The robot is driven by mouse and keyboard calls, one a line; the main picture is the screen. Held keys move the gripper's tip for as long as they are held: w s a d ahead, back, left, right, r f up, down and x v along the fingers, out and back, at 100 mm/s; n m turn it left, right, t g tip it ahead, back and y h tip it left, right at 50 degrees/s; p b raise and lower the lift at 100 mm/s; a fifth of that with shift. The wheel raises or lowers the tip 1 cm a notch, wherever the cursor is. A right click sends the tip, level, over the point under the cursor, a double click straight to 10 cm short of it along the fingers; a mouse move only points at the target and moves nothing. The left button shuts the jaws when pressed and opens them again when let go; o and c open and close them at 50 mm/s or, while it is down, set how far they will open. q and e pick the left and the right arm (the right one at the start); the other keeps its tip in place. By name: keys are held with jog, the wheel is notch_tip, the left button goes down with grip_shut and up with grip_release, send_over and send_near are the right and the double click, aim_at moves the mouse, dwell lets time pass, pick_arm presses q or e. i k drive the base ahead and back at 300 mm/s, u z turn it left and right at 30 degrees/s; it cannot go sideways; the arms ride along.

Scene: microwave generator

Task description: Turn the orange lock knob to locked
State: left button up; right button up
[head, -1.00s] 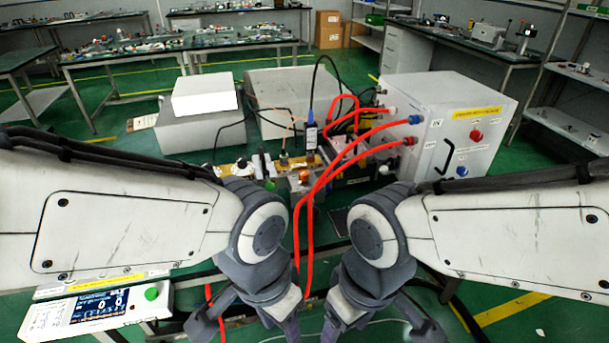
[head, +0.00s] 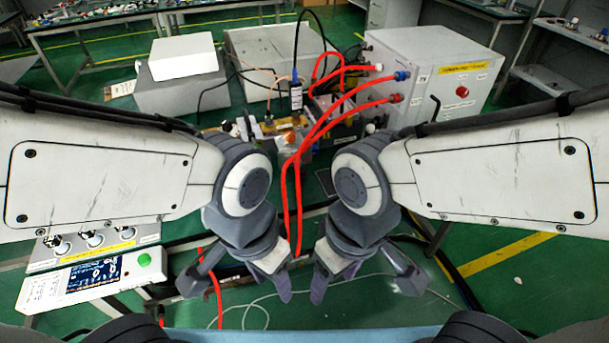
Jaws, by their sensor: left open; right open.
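A small orange part (head: 288,141) sits on the metal assembly in the middle of the head view, behind the red hoses. It may be the orange lock knob, but it is too small to tell its shape or its setting. My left gripper (head: 235,286) hangs low in front of the assembly, open and empty. My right gripper (head: 366,288) hangs to its right, also open and empty. Both are on the near side, well apart from the orange part.
Red hoses (head: 291,200) run from the white cabinet (head: 430,75) down between my grippers. A control panel with a screen (head: 95,275) and a green button stands at lower left, with several knobs behind it. White boxes (head: 185,55) stand at the back left.

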aim_at(291, 135)
jog(key=u, duration=0.3)
jog(key=i, duration=0.85)
jog(key=u, duration=0.25)
